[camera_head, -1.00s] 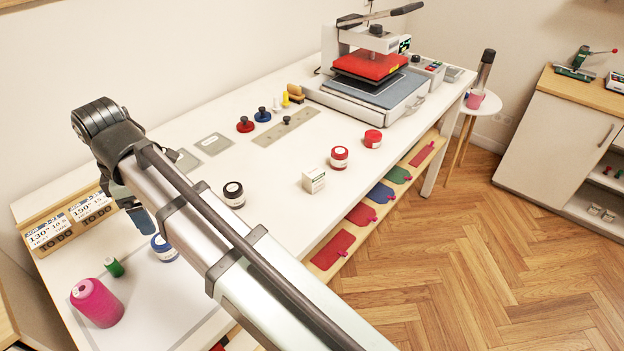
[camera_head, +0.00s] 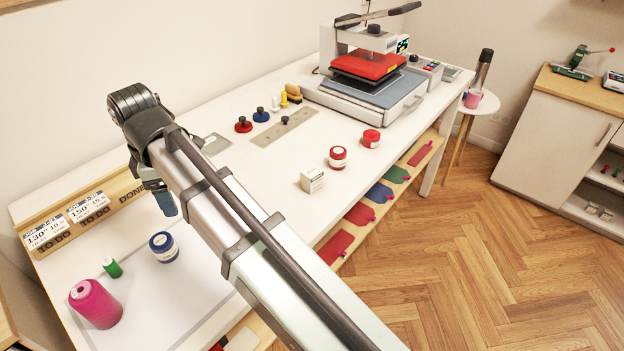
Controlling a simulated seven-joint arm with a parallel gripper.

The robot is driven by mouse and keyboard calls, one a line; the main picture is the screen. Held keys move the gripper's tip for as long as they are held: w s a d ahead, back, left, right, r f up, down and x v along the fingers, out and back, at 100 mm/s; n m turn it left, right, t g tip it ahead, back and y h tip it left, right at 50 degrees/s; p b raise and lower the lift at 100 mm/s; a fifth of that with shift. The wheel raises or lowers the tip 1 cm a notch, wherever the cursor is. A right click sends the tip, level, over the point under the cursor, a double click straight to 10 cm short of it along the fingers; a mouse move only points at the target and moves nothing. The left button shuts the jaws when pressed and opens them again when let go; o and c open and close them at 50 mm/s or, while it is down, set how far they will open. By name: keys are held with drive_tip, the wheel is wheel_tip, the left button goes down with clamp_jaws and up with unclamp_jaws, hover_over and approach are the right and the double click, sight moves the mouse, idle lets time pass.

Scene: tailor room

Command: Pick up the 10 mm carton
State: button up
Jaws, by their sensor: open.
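A small white carton (camera_head: 312,180) stands upright on the white table, near its front edge; its printing is too small to read. My gripper (camera_head: 163,200) is at the left, above the table's left part, well to the left of the carton. It is partly hidden behind my arm; a finger shows pointing down, with nothing seen in it.
Red jars (camera_head: 338,157) stand right of the carton. A blue jar (camera_head: 163,246), a green spool (camera_head: 112,267) and a magenta cone (camera_head: 95,303) stand at the left. A heat press (camera_head: 368,72) fills the far end. Colored pieces (camera_head: 359,214) lie on a shelf below the front edge.

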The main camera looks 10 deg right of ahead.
drive_tip(key=w+d+m, duration=0.4)
drive_tip(key=w+d, duration=0.7)
drive_tip(key=d, duration=0.5)
drive_tip(key=r+m, duration=0.1)
hover_over(315, 169)
drive_tip(key=f+n, duration=0.2)
drive_tip(key=n, duration=0.1)
drive_tip(key=f+n, duration=0.6)
drive_tip(key=n, duration=0.1)
drive_tip(key=shift+w+f, duration=0.25)
drive_tip(key=shift+s+f, duration=0.15)
drive_tip(key=shift+f, duration=1.15)
drive_tip(key=shift+s+f, duration=0.15)
drive_tip(key=shift+f, duration=1.15)
drive_tip(key=c, duration=1.1)
